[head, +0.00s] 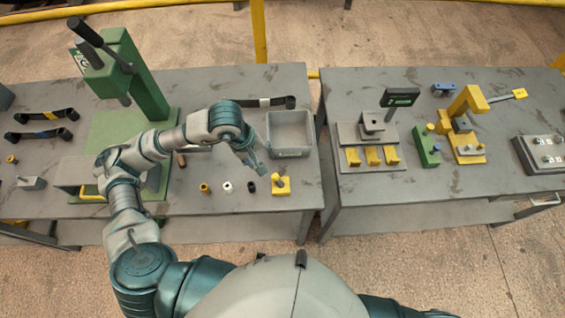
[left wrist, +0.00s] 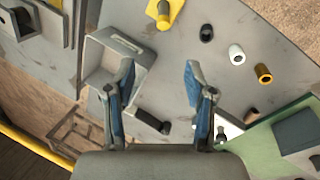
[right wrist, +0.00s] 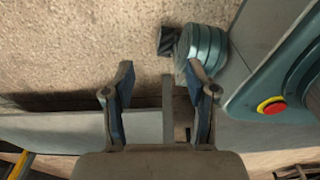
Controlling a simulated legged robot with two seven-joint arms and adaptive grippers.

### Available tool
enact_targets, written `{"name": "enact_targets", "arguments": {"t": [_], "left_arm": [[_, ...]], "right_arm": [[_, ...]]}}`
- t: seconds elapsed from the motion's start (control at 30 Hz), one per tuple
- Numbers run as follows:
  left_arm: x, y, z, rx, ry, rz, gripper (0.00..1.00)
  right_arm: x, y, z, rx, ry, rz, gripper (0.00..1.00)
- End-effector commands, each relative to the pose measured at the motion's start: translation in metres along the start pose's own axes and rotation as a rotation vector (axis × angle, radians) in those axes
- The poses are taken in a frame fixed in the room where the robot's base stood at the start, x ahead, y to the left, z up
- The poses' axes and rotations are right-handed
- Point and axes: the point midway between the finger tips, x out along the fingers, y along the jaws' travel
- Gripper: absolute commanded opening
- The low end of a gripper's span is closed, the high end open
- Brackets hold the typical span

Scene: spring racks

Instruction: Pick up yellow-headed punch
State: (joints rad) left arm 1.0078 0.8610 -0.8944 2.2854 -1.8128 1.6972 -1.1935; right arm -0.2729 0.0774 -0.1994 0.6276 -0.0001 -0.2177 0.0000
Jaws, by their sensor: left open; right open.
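A short yellow cylinder (head: 204,187) stands on the left table, in a row with a white one (head: 227,187) and a black one (head: 251,187). The left wrist view shows the yellow cylinder (left wrist: 264,74) at the right, with a dark centre. A yellow block with an upright yellow-topped peg (head: 281,185) stands right of the row. I cannot tell which yellow piece is the punch. My left gripper (head: 261,167) is open and empty above the table, between the grey bin and the row. My right gripper (right wrist: 158,70) is open and empty over the floor; the head view hides it.
A grey bin (head: 290,152) stands near the left table's right edge. A green press (head: 140,75) stands behind my left arm. A black leaf spring (head: 275,102) lies at the back. The right table (head: 450,190) holds several fixtures; a gap separates the tables.

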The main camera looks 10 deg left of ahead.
Motion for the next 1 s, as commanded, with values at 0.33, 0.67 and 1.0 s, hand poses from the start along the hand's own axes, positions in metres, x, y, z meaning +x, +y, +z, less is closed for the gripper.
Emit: {"name": "enact_targets", "arguments": {"t": [0.33,0.67,1.0], "left_arm": [[0.065,-0.003,-0.005,0.002,0.011,-0.018,0.55],[0.118,-0.002,-0.007,0.002,0.013,-0.012,0.55],[0.160,0.000,-0.009,0.001,0.011,-0.014,0.55]], "right_arm": [[-0.013,-0.008,0.042,0.001,-0.061,-0.009,0.57],[-0.018,-0.003,0.020,-0.001,-0.029,-0.003,0.57],[-0.031,0.000,0.016,-0.002,-0.025,-0.001,0.57]]}}
